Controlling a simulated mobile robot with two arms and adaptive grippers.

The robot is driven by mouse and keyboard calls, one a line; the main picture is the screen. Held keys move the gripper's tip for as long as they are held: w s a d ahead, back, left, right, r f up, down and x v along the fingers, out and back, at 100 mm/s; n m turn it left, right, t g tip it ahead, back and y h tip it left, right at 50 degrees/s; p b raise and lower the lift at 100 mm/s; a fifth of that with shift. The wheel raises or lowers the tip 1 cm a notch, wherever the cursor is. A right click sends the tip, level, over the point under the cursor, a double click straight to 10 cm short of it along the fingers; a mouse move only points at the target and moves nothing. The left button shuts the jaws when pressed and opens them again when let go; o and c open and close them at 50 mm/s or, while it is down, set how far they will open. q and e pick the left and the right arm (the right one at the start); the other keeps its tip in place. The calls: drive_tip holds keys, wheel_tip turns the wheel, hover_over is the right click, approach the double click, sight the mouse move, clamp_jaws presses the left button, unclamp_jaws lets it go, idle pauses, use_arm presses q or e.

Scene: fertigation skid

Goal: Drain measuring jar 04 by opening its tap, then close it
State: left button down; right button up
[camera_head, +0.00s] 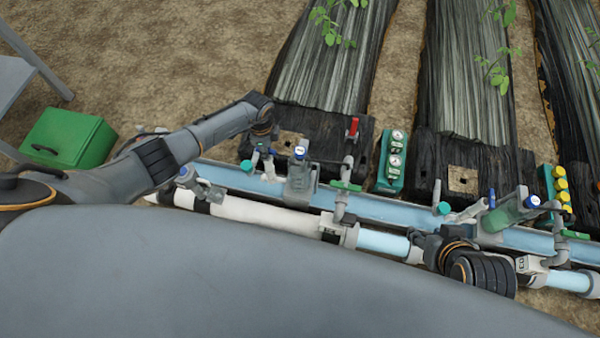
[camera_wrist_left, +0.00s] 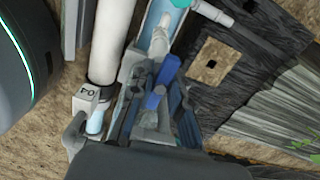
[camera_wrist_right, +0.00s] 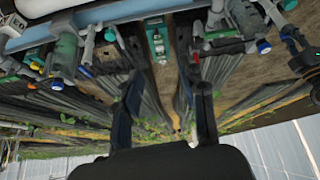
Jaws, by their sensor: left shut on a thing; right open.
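A black "04" label shows on a white block (camera_wrist_left: 88,92) at the end of the white pipe in the left wrist view. Beside it, my left gripper (camera_wrist_left: 156,90) is shut on a small blue handle (camera_wrist_left: 154,101), seemingly the tap of jar 04. The fingers cover most of the tap, and its exact turn cannot be told. In the head view a clear jar with a blue cap (camera_head: 300,172), probably jar 04, stands on the pipe rack. Its liquid level is not readable. My right gripper (camera_wrist_right: 164,95) is open and empty, its fingers apart.
Another jar (camera_head: 505,214) is further right. A green meter box (camera_head: 391,165) stands behind. A green case (camera_head: 70,137) is at left; bare soil lies behind it.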

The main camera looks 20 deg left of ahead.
use_arm(q)
drive_tip(key=shift+a+m, duration=0.15)
drive_tip(key=shift+m, duration=0.35)
drive_tip(key=m+b, duration=0.1)
drive_tip(key=m, duration=0.8)
drive_tip(key=shift+b, duration=0.3)
drive_tip(key=m+b, duration=0.2)
drive_tip(key=m, duration=0.6)
drive_tip(key=shift+m, duration=0.6)
drive_tip(key=c, duration=1.3)
unclamp_jaws()
drive_tip(key=shift+o, duration=0.2)
use_arm(e)
drive_tip(key=w+a+r+t+y, duration=0.2)
drive_tip(key=w+a+r+t, duration=0.2)
drive_tip(key=w+r+t, duration=0.5)
wheel_tip(320, 180, up, 3)
drive_tip(key=w, duration=0.2)
drive_tip(key=shift+w+a+f+n+y, duration=0.2)
drive_tip(key=shift+w+a+n+y, duration=0.1)
drive_tip(key=shift+a+y, duration=0.1)
